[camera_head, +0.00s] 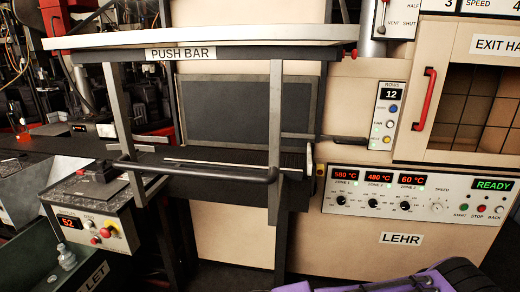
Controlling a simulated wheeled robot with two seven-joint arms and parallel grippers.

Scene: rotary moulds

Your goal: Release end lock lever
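No part labelled as an end lock lever can be read here. A dark flat lever-like bar (335,138) sticks out level to the right of the push bar frame, against the beige machine front. A pale rounded plate (310,160) stands at the right end of the dark slotted bed below it. A black push bar (200,173) crosses in front, under the "PUSH BAR" sign (180,53). A purple and black part at the bottom right edge looks like mine. Its fingers cannot be made out, and it touches none of these things. My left gripper is out of view.
The lehr panel (420,194) has red displays, knobs and a green "READY" display. A red handle (425,98) is on the "EXIT HATCH" front. A control box (95,226) with a red display stands at the left. Dark floor shows below the push bar.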

